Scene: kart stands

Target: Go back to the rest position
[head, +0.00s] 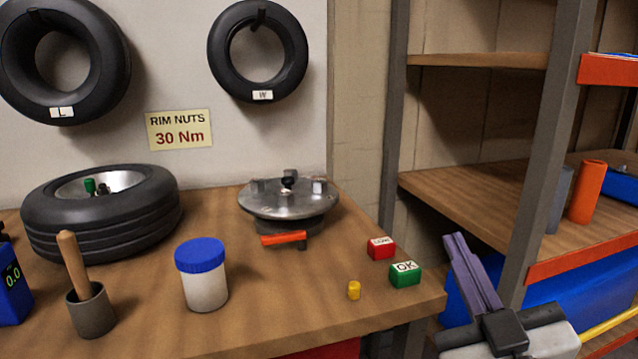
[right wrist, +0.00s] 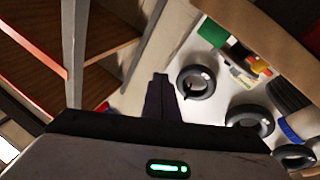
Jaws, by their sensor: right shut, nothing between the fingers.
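My right gripper (head: 457,240) is at the lower right in the head view, beyond the bench's right edge and in front of the shelf. Its two purple-grey fingers are together with nothing between them. In the right wrist view the shut fingers (right wrist: 160,80) point toward the wall with the hanging tyres. My left gripper does not show in either view.
The wooden bench (head: 330,325) holds a wheel (head: 60,225), a metal hub (head: 290,205), a blue-lidded jar (head: 203,285), a cup with a wooden handle (head: 92,310), a red block (head: 381,248), a green OK block (head: 405,275) and a yellow piece (head: 354,290). The shelf (head: 480,205) stands right.

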